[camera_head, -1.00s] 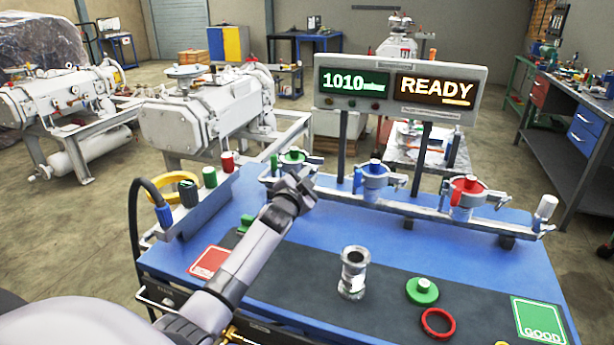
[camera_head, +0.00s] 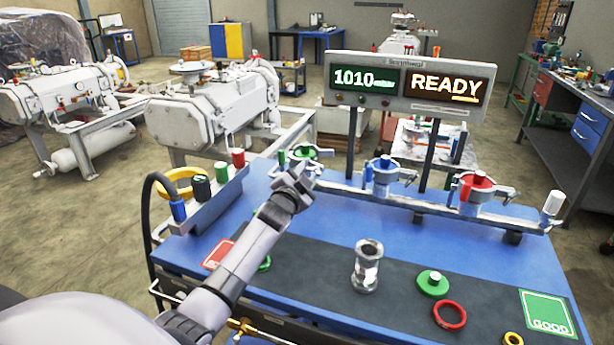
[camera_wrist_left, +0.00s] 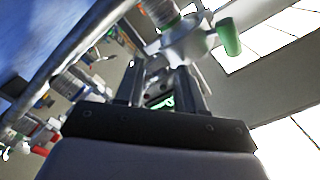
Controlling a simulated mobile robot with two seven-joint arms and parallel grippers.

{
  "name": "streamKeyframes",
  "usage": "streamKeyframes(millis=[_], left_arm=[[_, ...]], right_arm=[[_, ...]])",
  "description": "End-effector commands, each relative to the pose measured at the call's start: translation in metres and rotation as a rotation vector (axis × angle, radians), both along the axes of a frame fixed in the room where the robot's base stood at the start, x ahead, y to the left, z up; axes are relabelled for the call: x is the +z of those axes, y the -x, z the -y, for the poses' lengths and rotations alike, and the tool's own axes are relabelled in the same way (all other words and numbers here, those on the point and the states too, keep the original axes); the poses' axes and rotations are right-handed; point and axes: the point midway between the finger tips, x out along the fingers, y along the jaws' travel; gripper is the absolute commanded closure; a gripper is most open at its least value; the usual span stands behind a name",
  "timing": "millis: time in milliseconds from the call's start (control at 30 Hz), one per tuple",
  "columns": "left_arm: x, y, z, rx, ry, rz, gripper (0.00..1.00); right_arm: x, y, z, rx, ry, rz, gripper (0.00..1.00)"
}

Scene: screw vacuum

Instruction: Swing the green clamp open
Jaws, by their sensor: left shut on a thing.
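The green clamp sits at the left end of the metal manifold rail (camera_head: 400,203), with a green top (camera_head: 305,152) and an upright green handle (camera_head: 282,158). My left gripper (camera_head: 300,176) reaches it from the front and covers part of its near side. In the left wrist view, the two dark fingers (camera_wrist_left: 163,80) point at the clamp's metal body (camera_wrist_left: 187,44), and a green knob (camera_wrist_left: 229,37) sticks out to the right. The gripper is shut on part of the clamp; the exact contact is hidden. My right gripper is not in view.
The blue clamp (camera_head: 383,172) and red clamp (camera_head: 477,190) sit farther right on the rail. A display panel (camera_head: 408,88) stands behind it.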

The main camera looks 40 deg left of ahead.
Motion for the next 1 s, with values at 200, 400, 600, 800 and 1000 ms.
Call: streamKeyframes(millis=[200, 400, 600, 800, 1000], left_arm=[[0.009, 0.004, 0.002, -0.003, -0.004, 0.021, 0.68], [0.007, 0.023, 0.008, -0.004, -0.003, 0.016, 0.68], [0.003, 0.047, 0.015, -0.001, -0.001, 0.006, 0.68], [0.001, 0.063, 0.019, 0.001, 0.000, 0.002, 0.68], [0.000, 0.068, 0.020, 0.002, 0.001, 0.000, 0.68]], right_arm=[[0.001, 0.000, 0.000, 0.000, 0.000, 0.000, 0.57], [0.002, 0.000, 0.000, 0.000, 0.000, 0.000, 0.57], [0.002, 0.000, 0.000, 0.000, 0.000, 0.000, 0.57], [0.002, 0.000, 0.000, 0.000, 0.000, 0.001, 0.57], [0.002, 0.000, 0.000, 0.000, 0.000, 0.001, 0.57]])
